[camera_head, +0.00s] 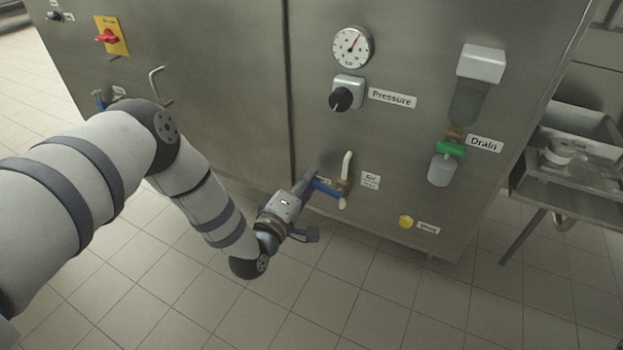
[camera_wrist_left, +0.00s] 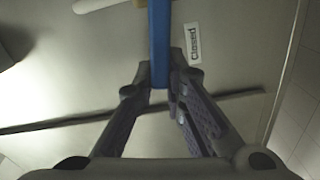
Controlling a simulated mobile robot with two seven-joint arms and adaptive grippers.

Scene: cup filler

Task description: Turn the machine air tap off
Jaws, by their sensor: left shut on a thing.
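The air tap (camera_head: 345,186) is on the lower front of the steel machine. It has a brass body, a white hose above it and a blue lever (camera_head: 328,189) that points left, roughly level. A label reading "Air" (camera_head: 370,180) is to its right. My left gripper (camera_head: 312,181) reaches the lever's end from the left. In the left wrist view the fingers (camera_wrist_left: 160,76) are shut on the blue lever (camera_wrist_left: 160,40), one on each side. A "Closed" label (camera_wrist_left: 194,44) shows beside the lever there. My right gripper is not in view.
Above the tap are a pressure gauge (camera_head: 352,47) and a black pressure knob (camera_head: 341,98). A drain filter (camera_head: 468,100) is to the right, a yellow button (camera_head: 406,222) below right. A red switch (camera_head: 107,37) is far left. Tiled floor in front is clear.

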